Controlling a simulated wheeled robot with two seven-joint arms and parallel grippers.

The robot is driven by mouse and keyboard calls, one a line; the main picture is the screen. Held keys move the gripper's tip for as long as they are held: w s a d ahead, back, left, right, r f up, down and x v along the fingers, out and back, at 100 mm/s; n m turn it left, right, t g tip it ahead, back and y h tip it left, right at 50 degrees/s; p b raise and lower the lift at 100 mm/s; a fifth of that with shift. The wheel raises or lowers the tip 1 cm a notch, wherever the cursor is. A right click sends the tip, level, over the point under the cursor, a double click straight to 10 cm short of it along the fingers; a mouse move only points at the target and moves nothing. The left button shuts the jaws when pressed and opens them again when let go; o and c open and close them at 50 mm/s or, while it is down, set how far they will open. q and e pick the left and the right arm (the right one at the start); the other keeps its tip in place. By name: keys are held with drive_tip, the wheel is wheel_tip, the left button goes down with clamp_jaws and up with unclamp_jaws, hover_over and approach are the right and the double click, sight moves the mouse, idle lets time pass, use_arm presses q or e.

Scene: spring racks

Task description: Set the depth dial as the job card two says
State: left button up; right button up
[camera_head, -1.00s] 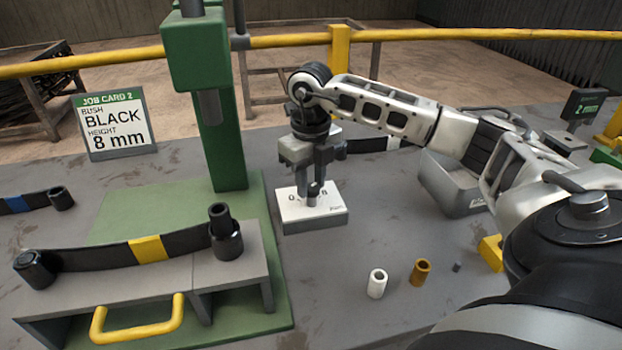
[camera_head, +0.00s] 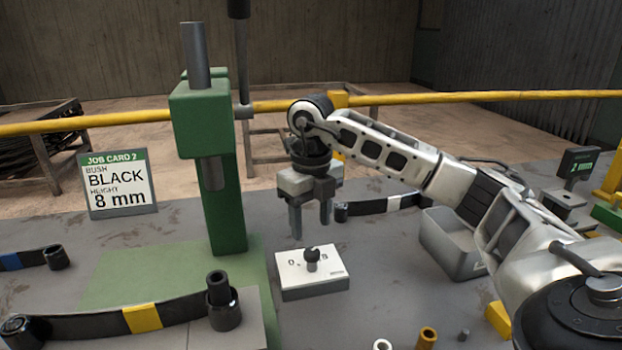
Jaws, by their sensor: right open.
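The job card (camera_head: 117,184) stands at the left and reads "JOB CARD 2, BUSH BLACK, HEIGHT 8 mm". The depth dial (camera_head: 297,282) is a low box with a white top face and a dark round knob (camera_head: 312,257). A "0" and an "8" show on its face; the knob hides part of the scale, and I cannot tell its exact setting. My right gripper (camera_head: 311,228) is open and empty, its fingers pointing down just above the knob, apart from it. My left gripper is not in view.
A green press (camera_head: 222,190) stands left of the dial. A leaf spring with a yellow band (camera_head: 142,319) lies at front left. A grey bin (camera_head: 450,247) is at the right. A brass bush (camera_head: 427,338) and a white bush (camera_head: 382,345) stand at the front.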

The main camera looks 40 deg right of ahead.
sight(311, 250)
use_arm(q)
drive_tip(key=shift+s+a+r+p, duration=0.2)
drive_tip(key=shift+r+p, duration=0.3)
drive_tip(key=shift+p, duration=0.7)
use_arm(e)
wheel_tip(311, 250, up, 10)
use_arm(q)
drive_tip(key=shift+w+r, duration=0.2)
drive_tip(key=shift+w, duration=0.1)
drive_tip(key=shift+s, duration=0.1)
